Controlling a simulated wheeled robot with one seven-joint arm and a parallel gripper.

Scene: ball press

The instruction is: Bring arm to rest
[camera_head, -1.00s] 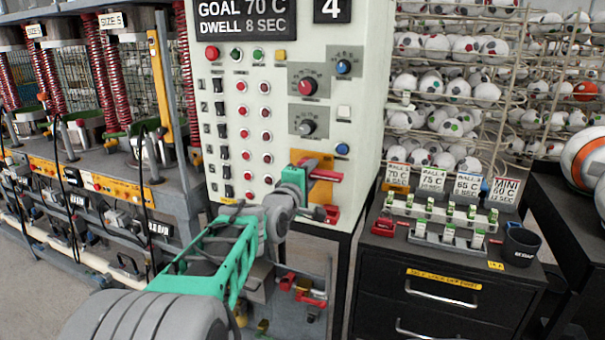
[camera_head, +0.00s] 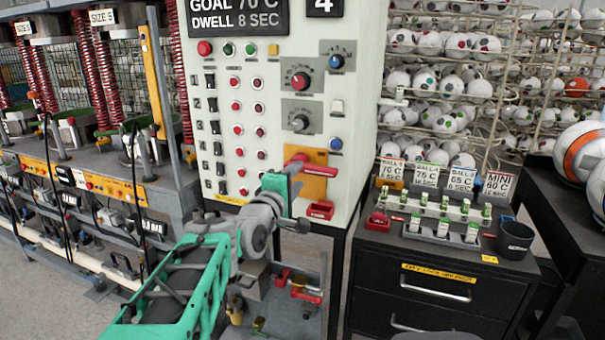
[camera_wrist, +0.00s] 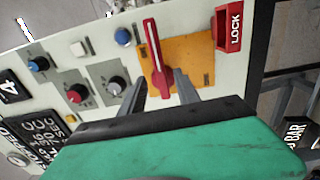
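My gripper (camera_head: 288,190), with its green body and dark fingers, is in front of the control panel (camera_head: 225,120), at its lower right. In the wrist view the two fingers (camera_wrist: 160,80) stand apart. The red lever (camera_wrist: 153,50) on the orange plate (camera_wrist: 190,55) lies just beyond and between the fingertips, with gaps visible beside it, so the gripper looks open and empty. In the head view the red lever (camera_head: 312,168) lies roughly level across the plate. My arm reaches up from the bottom of the head view.
A red LOCK block (camera_wrist: 230,28) sits beside the plate. Below the panel hang red-handled fittings (camera_head: 300,290). A black drawer cabinet (camera_head: 430,290) with sign cards and a dark cup (camera_head: 514,240) stands right. Presses (camera_head: 90,160) stand left; open floor shows at lower left.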

